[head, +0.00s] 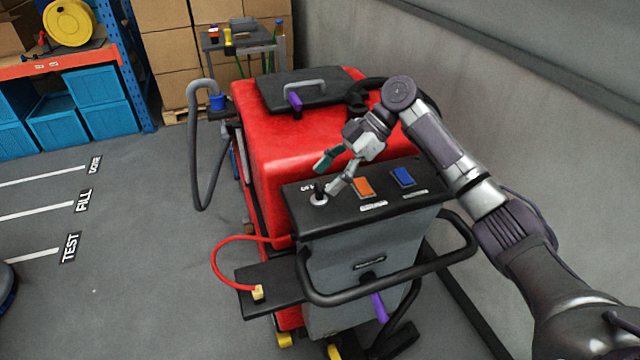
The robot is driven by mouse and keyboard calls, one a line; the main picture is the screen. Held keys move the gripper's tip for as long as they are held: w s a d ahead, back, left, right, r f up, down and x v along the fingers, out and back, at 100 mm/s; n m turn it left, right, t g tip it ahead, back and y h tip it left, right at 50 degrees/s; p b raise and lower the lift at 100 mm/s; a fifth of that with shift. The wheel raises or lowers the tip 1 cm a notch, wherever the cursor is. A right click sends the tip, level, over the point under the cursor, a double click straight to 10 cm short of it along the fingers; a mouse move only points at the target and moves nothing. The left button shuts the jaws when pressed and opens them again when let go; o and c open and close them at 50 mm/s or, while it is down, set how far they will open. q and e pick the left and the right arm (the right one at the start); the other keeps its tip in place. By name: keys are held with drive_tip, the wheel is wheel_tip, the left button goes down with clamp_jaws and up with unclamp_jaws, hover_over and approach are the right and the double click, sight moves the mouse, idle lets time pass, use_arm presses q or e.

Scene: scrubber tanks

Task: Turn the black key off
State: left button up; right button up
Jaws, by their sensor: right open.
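The black key (319,188) stands in a round pale lock on the dark top panel (335,212) of the red scrubber (277,135). Its exact turn angle is too small to tell. My right gripper (332,174) is open just above and behind the key, with one finger to the upper left and the other close to the key's right side. I cannot tell whether that finger touches the key. An orange switch (362,187) and a blue switch (402,177) sit to the right of the key. My left gripper is not in view.
A black handlebar (385,287) loops out from the scrubber's grey rear. A red cable (218,262) runs to a yellow plug on the left. A grey wall stands close on the right. Open floor (130,290) lies to the left, with shelving behind.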

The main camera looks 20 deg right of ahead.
drive_tip(key=v, duration=0.8)
drive_tip(key=shift+d+r, duration=0.15)
drive_tip(key=shift+d, duration=0.05)
